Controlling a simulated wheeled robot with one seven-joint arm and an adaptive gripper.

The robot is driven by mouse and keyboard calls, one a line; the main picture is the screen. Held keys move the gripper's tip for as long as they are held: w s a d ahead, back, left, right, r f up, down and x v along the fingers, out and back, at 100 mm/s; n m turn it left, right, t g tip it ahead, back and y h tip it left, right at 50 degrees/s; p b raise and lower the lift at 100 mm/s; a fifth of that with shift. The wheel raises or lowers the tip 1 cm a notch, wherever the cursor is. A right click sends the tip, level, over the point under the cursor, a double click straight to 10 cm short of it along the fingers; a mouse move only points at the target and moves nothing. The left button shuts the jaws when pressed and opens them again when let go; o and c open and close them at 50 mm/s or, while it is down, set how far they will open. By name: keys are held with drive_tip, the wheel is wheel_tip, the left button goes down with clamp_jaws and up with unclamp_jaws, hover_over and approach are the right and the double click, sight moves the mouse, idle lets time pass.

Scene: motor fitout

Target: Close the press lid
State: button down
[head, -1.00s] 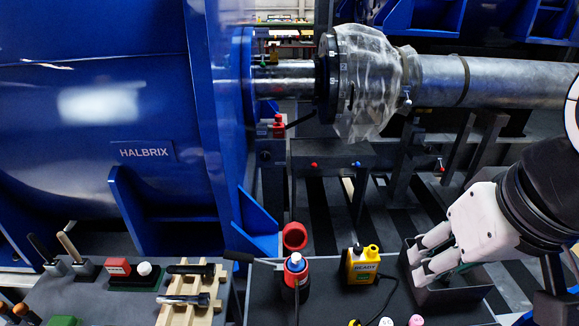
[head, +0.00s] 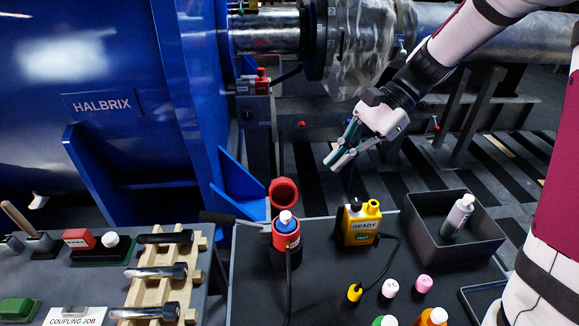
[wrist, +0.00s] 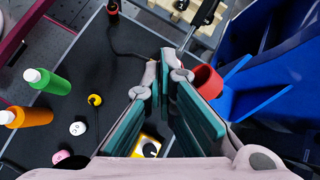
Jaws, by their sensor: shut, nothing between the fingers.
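A hollow red cup-shaped part (head: 284,193), which may be the press lid, stands tilted up behind a red device (head: 286,243) with a blue and white top. A dark lever (head: 228,218) extends left from there. I cannot tell for sure which part is the lid. In the wrist view the red cup (wrist: 207,80) is just right of the fingers, apart from them as far as I can see. My gripper (head: 335,162) is shut and empty, in the air above and right of the red cup. Its green-lined fingers (wrist: 172,80) hide part of the bench in the wrist view.
A yellow READY box (head: 360,225) with a cable stands right of the red device. A grey bin (head: 425,240) holds a grey bottle (head: 458,215). Several small caps and bottles lie in front. A wooden rack (head: 145,285) is left; the blue HALBRIX machine (head: 120,130) rises behind.

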drive_tip(key=w+d+f+m+y+b, duration=0.1)
drive_tip(key=w+f+m+y+b, duration=0.25)
drive_tip(key=w+f, duration=0.55)
drive_tip(key=m+t+y+b, duration=0.2)
drive_tip(key=m+y+b, duration=0.1)
drive_tip(key=m+y, duration=0.15)
approach(297, 194)
drive_tip(key=w+f, duration=0.3)
drive_tip(key=w, duration=0.1)
drive_tip(key=shift+h, duration=0.4)
drive_tip(key=b+x, duration=0.1)
drive_tip(key=x, duration=0.8)
drive_tip(key=shift+s+a+f+b, duration=0.15)
drive_tip(key=shift+a+f+b, duration=0.1)
drive_tip(key=shift+b, duration=0.15)
